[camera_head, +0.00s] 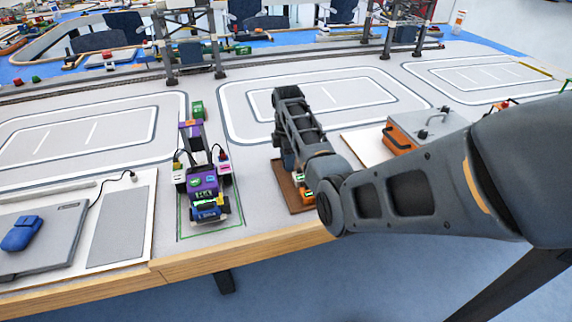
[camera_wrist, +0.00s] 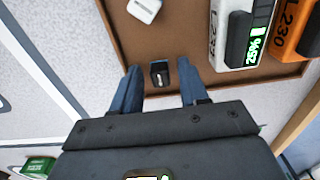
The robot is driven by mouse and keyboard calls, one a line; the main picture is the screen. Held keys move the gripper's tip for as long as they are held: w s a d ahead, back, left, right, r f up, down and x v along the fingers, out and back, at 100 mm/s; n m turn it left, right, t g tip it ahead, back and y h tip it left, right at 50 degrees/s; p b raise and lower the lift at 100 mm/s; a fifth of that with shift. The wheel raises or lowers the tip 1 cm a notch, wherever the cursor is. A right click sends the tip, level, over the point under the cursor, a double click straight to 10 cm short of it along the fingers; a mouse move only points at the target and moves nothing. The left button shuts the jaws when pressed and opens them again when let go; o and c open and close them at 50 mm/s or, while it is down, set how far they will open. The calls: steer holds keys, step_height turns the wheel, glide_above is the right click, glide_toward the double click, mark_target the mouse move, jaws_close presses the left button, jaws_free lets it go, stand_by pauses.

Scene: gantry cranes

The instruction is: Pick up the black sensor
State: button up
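The small black sensor (camera_wrist: 159,76) has a light mark on its top and sits on the brown tray (camera_wrist: 205,25), in the wrist view's middle. My gripper (camera_wrist: 158,76) is open, with one blue finger on each side of the sensor. A narrow gap shows between the sensor and each finger. In the head view my arm hides the sensor and much of the brown tray (camera_head: 281,181).
Beside the right finger lie a white module (camera_wrist: 227,53) marked L232 and an orange one (camera_wrist: 290,35) marked L230. A white block (camera_wrist: 144,9) is at the top. A purple wheeled toy (camera_head: 205,183) stands left of the tray; an orange-and-grey case (camera_head: 399,139) is to the right.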

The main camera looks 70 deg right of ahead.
jaws_close()
steer(key=shift+r, duration=0.1)
stand_by(0.3)
